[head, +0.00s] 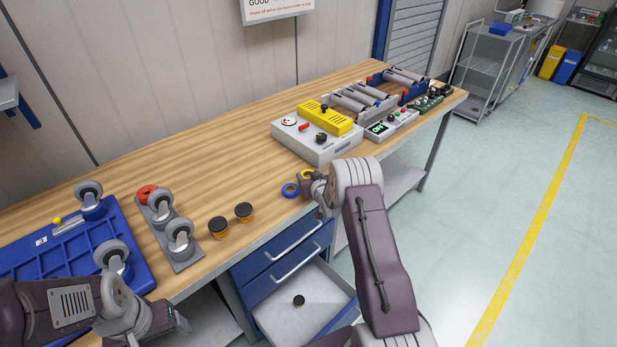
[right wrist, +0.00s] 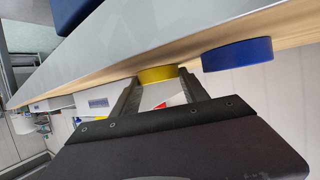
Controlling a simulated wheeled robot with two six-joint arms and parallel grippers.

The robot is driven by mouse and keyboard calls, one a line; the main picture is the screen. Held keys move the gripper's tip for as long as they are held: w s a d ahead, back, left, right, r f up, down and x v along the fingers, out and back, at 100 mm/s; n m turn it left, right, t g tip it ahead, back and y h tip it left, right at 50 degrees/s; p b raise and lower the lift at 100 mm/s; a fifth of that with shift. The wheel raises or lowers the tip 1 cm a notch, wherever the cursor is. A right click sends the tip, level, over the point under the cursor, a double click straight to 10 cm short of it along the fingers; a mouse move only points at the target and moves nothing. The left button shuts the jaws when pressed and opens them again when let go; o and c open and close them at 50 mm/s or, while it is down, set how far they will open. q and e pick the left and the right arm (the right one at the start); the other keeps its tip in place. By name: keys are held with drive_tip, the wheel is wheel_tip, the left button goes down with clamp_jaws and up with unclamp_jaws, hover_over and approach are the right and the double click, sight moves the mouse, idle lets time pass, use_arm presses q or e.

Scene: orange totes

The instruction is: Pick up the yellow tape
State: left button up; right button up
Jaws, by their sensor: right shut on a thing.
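The yellow tape (head: 306,173) is at the front edge of the wooden workbench, partly hidden by my right gripper (head: 311,180) in the head view. In the right wrist view, the yellow tape (right wrist: 157,74) sits between the two fingertips of my right gripper (right wrist: 158,84), which is shut on it. The tape looks at or very near bench height; I cannot tell whether it touches the top. My left gripper (head: 135,332) is low at the left, in front of the bench; its fingers do not show clearly.
A blue tape (head: 290,190) lies close beside the yellow one; it also shows in the right wrist view (right wrist: 237,54). A grey box with a yellow top (head: 318,138) stands behind. An open drawer (head: 285,318) is below.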

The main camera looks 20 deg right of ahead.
wheel_tip(320, 180, up, 10)
idle(0.4)
